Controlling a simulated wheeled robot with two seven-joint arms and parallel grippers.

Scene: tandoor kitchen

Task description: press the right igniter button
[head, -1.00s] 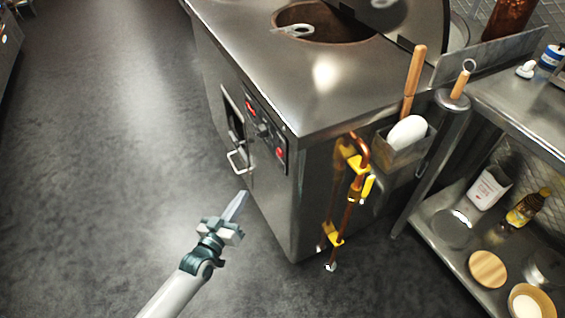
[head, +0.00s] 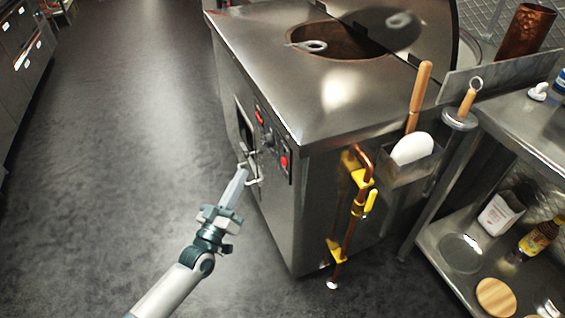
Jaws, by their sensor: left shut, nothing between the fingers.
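The tandoor cabinet (head: 325,205) is a steel box with a dark control panel (head: 274,145) on its front face. The right igniter button (head: 284,161) is a small red button low on the right of that panel. Another red control (head: 260,117) is at the panel's upper left, with a knob (head: 268,138) between them. My left gripper (head: 243,173) is shut and empty, in front of the cabinet. In the picture its tip is left of and slightly below the right button, near the door handle; I cannot tell if it touches the handle. My right gripper is out of view.
A bent metal handle (head: 252,172) sticks out beside the cabinet's small door. Copper gas pipes with yellow valves (head: 362,190) run down the cabinet's right side. A steel shelf unit (head: 430,240) stands at the right. The floor at left is clear.

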